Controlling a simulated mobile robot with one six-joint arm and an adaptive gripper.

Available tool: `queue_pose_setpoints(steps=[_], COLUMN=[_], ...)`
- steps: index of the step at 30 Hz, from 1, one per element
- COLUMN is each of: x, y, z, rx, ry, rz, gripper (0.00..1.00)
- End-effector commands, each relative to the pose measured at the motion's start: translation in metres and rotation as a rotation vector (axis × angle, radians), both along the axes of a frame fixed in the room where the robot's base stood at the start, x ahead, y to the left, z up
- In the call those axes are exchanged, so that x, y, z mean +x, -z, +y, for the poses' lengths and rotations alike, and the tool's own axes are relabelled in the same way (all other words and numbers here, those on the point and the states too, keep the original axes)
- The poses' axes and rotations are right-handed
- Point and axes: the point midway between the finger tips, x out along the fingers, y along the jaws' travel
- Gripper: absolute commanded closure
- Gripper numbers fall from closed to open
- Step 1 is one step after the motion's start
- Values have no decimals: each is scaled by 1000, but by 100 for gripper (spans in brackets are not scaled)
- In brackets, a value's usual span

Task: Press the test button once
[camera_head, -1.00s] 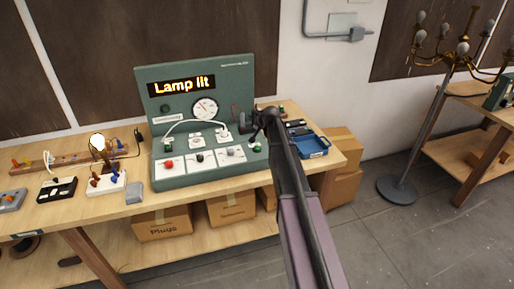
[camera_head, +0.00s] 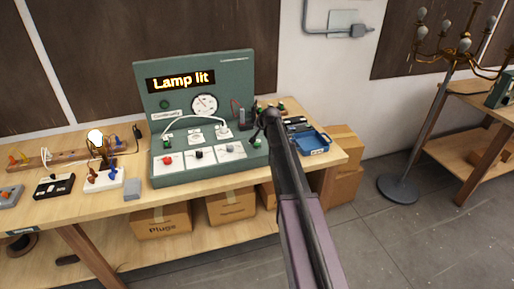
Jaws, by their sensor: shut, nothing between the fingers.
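The green test panel (camera_head: 240,79) stands on the bench with its display (camera_head: 180,81) reading "Lamp lit". Its sloped front carries a red button (camera_head: 167,160), a black knob (camera_head: 199,155) and a grey control (camera_head: 229,149) on white plates. Green parts sit at its left and right sides. The labels are too small to tell which one is the test button. A white cable (camera_head: 190,117) arches across the panel. My gripper (camera_head: 259,131) is shut and empty by the panel's right edge, to the right of the red button; contact cannot be told.
A glowing bulb (camera_head: 96,136) stands on a white base left of the panel, near a black block (camera_head: 54,186) and a grey block (camera_head: 132,189). A blue tray (camera_head: 313,143) lies right of my gripper. Cardboard boxes (camera_head: 232,206) stand below. A brass lamp stand (camera_head: 446,93) is at right.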

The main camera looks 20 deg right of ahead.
Motion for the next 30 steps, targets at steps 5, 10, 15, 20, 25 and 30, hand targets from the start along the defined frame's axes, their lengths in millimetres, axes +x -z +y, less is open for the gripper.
queue_pose_setpoints(steps=[5,10,15,20,25,30], x=[0,0,0,0,0,0], y=[20,34,46,55,60,60], z=[0,0,0,0,0,0], rx=[0,0,0,0,0,0], ry=[0,0,0,0,0,0], rz=[0,0,0,0,0,0], gripper=[100,100,100,100,100,100])
